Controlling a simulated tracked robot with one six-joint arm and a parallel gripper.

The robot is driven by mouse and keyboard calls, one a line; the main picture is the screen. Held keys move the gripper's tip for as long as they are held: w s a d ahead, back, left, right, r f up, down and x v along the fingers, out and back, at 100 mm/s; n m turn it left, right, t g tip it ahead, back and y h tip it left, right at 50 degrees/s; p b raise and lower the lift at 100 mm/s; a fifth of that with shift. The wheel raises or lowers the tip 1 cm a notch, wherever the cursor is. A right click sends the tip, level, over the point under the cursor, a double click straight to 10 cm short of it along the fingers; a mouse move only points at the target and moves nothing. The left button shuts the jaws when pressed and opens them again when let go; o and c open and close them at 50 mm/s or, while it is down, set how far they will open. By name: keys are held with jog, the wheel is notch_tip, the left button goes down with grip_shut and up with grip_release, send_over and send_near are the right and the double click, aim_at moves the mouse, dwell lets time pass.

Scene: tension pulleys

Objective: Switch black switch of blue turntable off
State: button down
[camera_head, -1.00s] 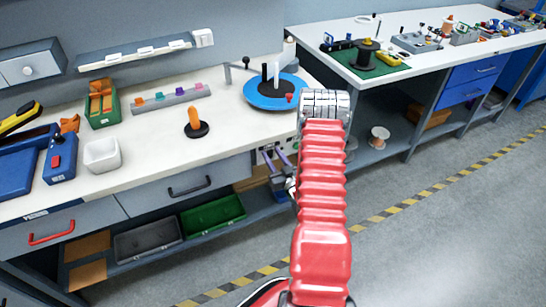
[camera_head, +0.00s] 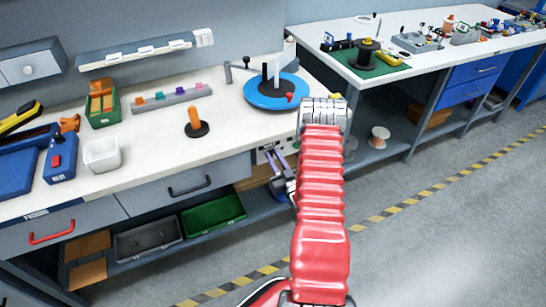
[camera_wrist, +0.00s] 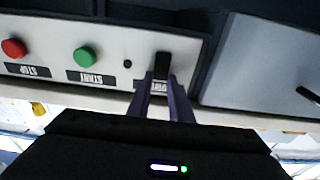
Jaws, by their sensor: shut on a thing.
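The blue turntable (camera_head: 258,98) lies on the white bench top, with a black post and a white post on it. Below the bench edge is its light control panel (camera_wrist: 30,82). In the wrist view the panel carries the black switch (camera_wrist: 162,62), a green START button (camera_wrist: 85,57) and a red STOP button (camera_wrist: 14,48), with labels upside down. My gripper (camera_wrist: 163,88) has its purple fingers shut on the black switch, hiding its lower part and much of its label. In the head view my gripper (camera_head: 273,156) is at the panel, small and partly behind my red arm.
A grey drawer with a black handle (camera_head: 190,186) lies left of the panel. An orange-handled thing (camera_head: 194,120) stands on the bench. A green bin (camera_head: 212,212) sits on the lower shelf. The floor (camera_head: 430,215) at right is open.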

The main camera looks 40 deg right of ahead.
jog(key=shift+f+t, duration=0.1)
jog(key=shift+t, duration=0.2)
jog(key=c, duration=1.6)
grip_release()
jog(key=shift+s, duration=0.2)
jog(key=v, duration=1.3)
jog(key=shift+s+a+f, duration=0.15)
jog(key=shift+s+a, duration=0.05)
jog(key=shift+a, duration=0.05)
